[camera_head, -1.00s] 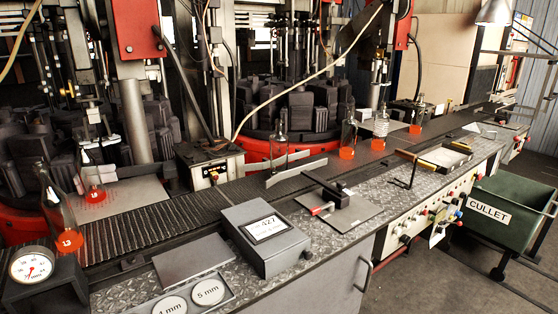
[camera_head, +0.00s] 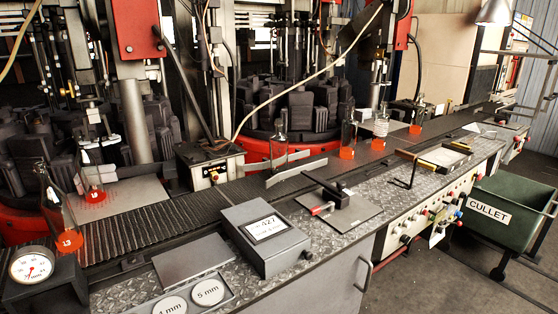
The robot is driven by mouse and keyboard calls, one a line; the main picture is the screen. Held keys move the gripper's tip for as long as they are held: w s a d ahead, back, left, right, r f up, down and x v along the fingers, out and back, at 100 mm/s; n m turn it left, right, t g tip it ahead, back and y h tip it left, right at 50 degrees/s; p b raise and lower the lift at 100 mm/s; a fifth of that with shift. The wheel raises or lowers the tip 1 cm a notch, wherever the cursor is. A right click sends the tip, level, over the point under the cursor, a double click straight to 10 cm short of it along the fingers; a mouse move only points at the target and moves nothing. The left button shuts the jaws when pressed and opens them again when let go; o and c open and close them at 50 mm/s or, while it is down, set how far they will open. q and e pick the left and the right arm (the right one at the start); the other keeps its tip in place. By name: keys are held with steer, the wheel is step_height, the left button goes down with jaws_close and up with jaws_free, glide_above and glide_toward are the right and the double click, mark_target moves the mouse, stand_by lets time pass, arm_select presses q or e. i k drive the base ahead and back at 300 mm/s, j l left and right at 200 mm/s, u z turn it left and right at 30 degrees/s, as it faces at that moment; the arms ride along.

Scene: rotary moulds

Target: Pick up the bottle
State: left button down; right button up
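Several clear glass bottles with glowing red bases show in the head view. A tall one (camera_head: 68,240) stands at the far left beside the dial gauge, and its base bears a mark. Another (camera_head: 95,190) stands behind it on a grey plate. One bottle (camera_head: 280,146) stands upright at the middle, by the angled metal guide. Further right are a bottle (camera_head: 348,140), a ribbed pale one (camera_head: 381,122) and a small one (camera_head: 416,121). Which bottle is meant cannot be told. Neither of my grippers is in view.
A dark conveyor (camera_head: 180,215) runs along the machine. On the bench are a grey display box (camera_head: 262,236), a dial gauge (camera_head: 32,266), round gauge discs (camera_head: 207,291) and a clamp plate (camera_head: 345,212). A green cullet bin (camera_head: 510,220) stands at the right.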

mark_target(278, 141)
steer(key=i+l, duration=0.25)
steer(key=l, duration=0.15)
steer(key=i+l, duration=0.25)
steer(key=l, duration=0.2)
steer(key=i+l, duration=0.25)
steer(key=l, duration=0.15)
